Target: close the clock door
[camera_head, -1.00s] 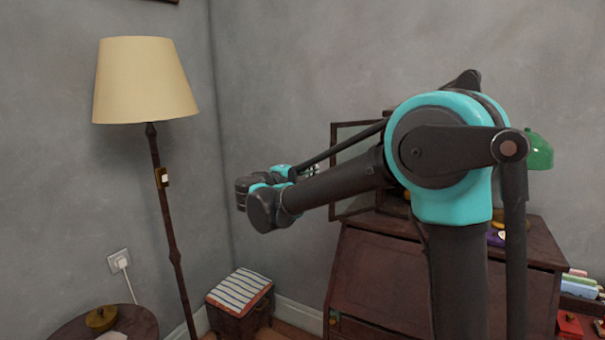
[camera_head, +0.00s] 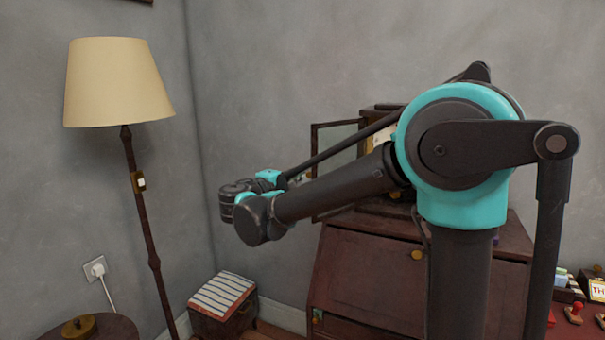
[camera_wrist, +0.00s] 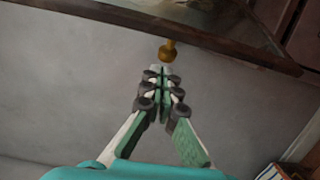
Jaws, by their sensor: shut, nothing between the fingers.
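The clock (camera_head: 376,113) is a wooden case on top of the desk, mostly hidden behind my arm. Its door (camera_head: 321,140), a dark frame with a glass pane, stands open to the left of the case. In the wrist view, a dark wooden frame, apparently the door (camera_wrist: 225,50), crosses the top, with a small brass knob (camera_wrist: 168,50) at its lower edge. My gripper (camera_wrist: 161,72) is shut and empty, its fingertips just below the knob in the picture. I cannot tell whether they touch it. In the head view the fingers are largely hidden by my arm.
The clock stands on a dark wooden desk (camera_head: 365,265). A floor lamp (camera_head: 118,85) stands at left, beside a round table (camera_head: 112,328). A box with a striped top (camera_head: 222,295) sits by the wall. Stamps and small items (camera_head: 575,312) lie at right. Wall space left of the door is clear.

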